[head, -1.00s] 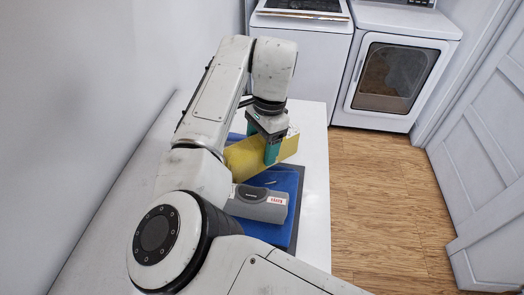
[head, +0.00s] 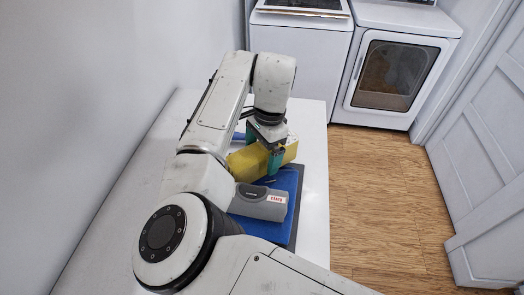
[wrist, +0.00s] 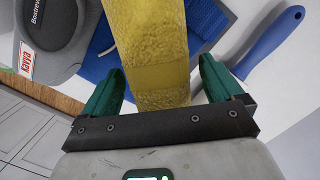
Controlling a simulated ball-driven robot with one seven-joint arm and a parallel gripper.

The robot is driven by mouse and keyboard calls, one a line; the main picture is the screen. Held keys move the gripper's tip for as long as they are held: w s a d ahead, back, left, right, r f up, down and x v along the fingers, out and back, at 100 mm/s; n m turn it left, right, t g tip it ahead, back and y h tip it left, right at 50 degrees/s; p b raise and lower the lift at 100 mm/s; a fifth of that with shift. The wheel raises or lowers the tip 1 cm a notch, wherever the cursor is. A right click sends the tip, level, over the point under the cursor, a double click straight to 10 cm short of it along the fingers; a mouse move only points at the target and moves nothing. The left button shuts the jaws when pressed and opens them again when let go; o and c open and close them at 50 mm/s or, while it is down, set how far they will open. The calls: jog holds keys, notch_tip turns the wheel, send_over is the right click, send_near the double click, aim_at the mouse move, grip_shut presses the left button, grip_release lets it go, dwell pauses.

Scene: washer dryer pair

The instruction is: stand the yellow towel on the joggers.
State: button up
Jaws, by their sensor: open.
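The yellow towel (head: 247,162) is a long yellow block lying across the far part of a blue folded cloth (head: 290,182). The cloth may be the joggers, but I cannot tell for certain. My gripper (head: 264,146) is over the towel, with its teal fingers down on either side of it. In the wrist view the towel (wrist: 152,45) runs between the open fingers of my gripper (wrist: 163,80), with a gap showing on each side. The towel's underside and its contact with the cloth are hidden.
A grey object (head: 262,202) with a red-lettered label lies on the blue cloth, close to the towel. A blue handle (wrist: 270,42) lies on the white table (head: 315,150) on the towel's other side. A washer (head: 300,60) and dryer (head: 395,75) stand beyond.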

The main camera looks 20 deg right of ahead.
jog(key=r, duration=0.4)
jog(key=d+r+b, duration=0.1)
jog(key=r, duration=0.6)
jog(key=shift+w+d+r+b, duration=0.15)
jog(key=shift+d+r+b, duration=0.2)
jog(key=shift+d+r, duration=0.05)
jog(key=shift+f, duration=0.1)
